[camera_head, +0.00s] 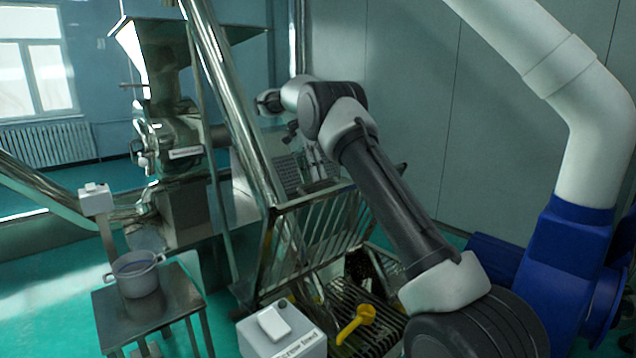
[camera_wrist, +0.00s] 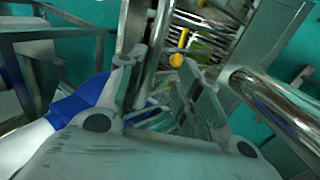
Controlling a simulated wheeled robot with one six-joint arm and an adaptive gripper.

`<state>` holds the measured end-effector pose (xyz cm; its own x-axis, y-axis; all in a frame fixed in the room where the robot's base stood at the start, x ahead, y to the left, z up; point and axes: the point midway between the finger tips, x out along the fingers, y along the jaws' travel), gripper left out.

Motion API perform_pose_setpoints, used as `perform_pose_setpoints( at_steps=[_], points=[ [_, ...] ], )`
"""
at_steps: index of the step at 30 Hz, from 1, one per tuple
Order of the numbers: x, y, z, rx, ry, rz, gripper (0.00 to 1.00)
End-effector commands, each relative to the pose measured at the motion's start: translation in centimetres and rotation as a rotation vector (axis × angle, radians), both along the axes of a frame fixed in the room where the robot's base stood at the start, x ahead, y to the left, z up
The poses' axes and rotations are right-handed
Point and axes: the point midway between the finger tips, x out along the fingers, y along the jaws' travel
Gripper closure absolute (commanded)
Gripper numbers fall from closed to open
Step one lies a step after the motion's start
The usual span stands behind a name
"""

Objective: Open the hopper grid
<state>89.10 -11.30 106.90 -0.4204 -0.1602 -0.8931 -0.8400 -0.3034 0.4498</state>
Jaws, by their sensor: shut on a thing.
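The hopper grid (camera_head: 318,238) is a metal frame with parallel bars. In the head view it stands steeply tilted up at the back of the hopper. My gripper (camera_head: 316,165) is at its upper edge, partly hidden by the wrist and arm. In the wrist view my gripper (camera_wrist: 158,88) has its two fingers on either side of a shiny metal bar (camera_wrist: 153,50), and it is shut on the grid. The exact contact is hard to see. The slatted hopper opening (camera_head: 350,300) shows below the grid.
A yellow handle (camera_head: 355,322) lies over the slats; it also shows in the wrist view (camera_wrist: 178,61). A slanted metal tube (camera_head: 232,100) rises close left of the grid. A control box (camera_head: 282,330) stands in front. A pot (camera_head: 137,276) sits on a small table at left.

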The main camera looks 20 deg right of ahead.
Motion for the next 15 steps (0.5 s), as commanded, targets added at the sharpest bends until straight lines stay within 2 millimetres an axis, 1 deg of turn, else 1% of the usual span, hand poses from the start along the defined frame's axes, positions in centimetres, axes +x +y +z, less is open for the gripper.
perform_pose_setpoints(
  at_steps=[1,6,15],
  points=[
    [0.7,0.4,-1.6,0.011,0.004,0.002,1.00],
    [1.4,0.4,-1.5,0.011,0.006,0.002,1.00],
    [1.7,0.4,-1.5,0.010,0.011,0.001,1.00]
  ],
)
